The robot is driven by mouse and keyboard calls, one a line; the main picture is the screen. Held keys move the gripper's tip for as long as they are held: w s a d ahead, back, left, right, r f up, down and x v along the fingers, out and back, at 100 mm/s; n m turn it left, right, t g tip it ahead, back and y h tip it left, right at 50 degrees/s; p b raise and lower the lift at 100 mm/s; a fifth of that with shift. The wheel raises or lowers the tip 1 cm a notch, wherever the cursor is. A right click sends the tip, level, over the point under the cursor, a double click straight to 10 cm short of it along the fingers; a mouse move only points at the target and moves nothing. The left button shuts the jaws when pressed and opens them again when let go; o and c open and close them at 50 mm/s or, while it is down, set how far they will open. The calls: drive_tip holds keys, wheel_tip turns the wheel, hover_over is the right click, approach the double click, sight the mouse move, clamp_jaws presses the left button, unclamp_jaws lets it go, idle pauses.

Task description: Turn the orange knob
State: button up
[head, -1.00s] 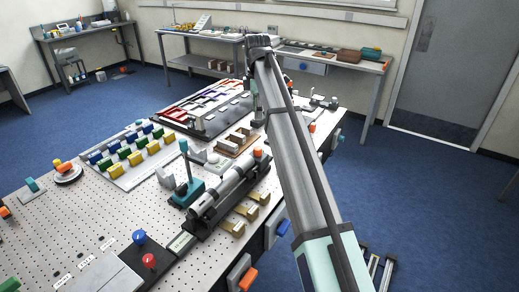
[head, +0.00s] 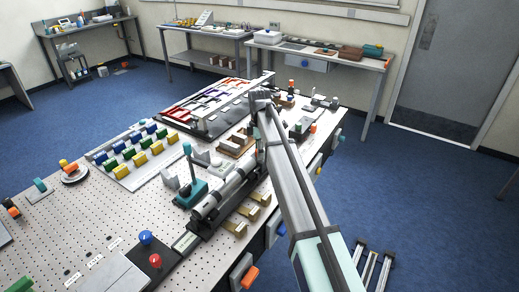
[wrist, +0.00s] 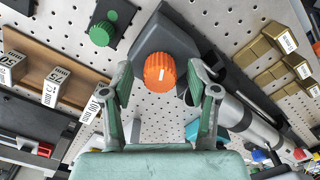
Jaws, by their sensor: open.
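The orange knob (wrist: 160,72) is ribbed, with a pale mark on its face, and sits on a dark grey base (wrist: 163,32) in the wrist view. My gripper (wrist: 161,80) is open, with one finger to the left of the knob and one to the right. A gap shows on each side, so it does not hold the knob; I cannot tell how far the fingertips are from it in depth. In the head view the knob and my fingers are hidden behind my arm.
A green knob (wrist: 102,33) stands left of the orange one. A grey cylinder (wrist: 250,122) runs close by the right finger.

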drive_tip(key=shift+f, duration=0.25)
clamp_jaws()
